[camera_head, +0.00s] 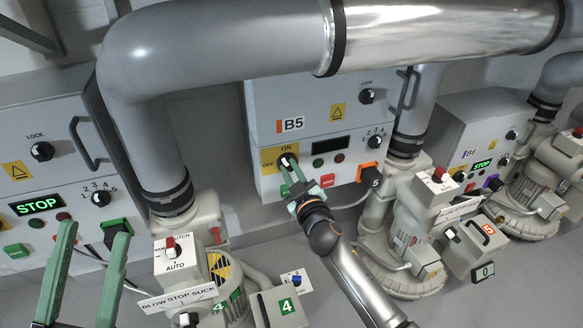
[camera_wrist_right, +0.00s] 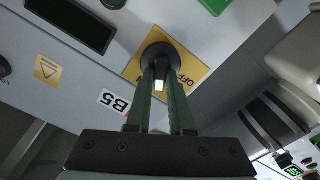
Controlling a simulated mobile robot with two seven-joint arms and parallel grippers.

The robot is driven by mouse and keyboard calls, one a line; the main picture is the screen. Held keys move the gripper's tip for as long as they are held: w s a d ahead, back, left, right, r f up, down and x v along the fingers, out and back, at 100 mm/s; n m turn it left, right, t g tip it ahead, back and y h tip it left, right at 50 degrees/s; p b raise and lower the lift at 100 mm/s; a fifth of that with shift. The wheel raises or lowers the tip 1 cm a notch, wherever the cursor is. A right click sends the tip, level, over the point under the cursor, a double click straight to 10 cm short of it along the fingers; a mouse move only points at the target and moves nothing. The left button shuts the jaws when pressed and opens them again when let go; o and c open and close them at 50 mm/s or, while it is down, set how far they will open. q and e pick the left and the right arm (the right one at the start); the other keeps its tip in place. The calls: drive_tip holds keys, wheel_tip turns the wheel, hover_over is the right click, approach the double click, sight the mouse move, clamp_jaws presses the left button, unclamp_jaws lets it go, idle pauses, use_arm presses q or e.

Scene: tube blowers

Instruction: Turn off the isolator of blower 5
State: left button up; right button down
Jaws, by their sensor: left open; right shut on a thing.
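The B5 cabinet (camera_head: 300,98) stands in the middle of the head view. Its isolator is a round black knob (camera_head: 285,158) with a white mark, on a yellow plate marked ON and OFF (camera_head: 268,155). My right gripper (camera_head: 291,176) reaches up to it and is shut on the knob. In the right wrist view the black knob (camera_wrist_right: 155,54) and its white-ended handle sit between the two green fingers, with OFF visible beside it. The fingers hide part of the knob. My left gripper (camera_head: 95,232) is open and empty at the lower left, away from B5.
The B5 display (camera_head: 331,143) is dark. The left cabinet's display (camera_head: 37,205) and B6's display (camera_head: 482,163) read STOP. A large grey pipe (camera_head: 150,70) bends down left of B5. Blower 4 (camera_head: 220,270) and blower 5's pump (camera_head: 400,240) stand low in front.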

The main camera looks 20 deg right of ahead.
drive_tip(key=n, duration=0.5)
drive_tip(key=shift+a+f+n, duration=0.15)
drive_tip(key=shift+n, duration=0.25)
drive_tip(key=n, duration=0.5)
drive_tip(key=shift+a+f+n+p, duration=0.1)
drive_tip(key=shift+f+n+p, duration=0.2)
drive_tip(key=shift+n+p, duration=0.1)
drive_tip(key=c, duration=0.8)
unclamp_jaws()
drive_tip(key=shift+s, duration=0.1)
drive_tip(key=s+p, duration=0.1)
drive_tip(key=s, duration=1.1)
drive_tip(key=shift+s+d, duration=0.2)
drive_tip(key=shift+d, duration=0.05)
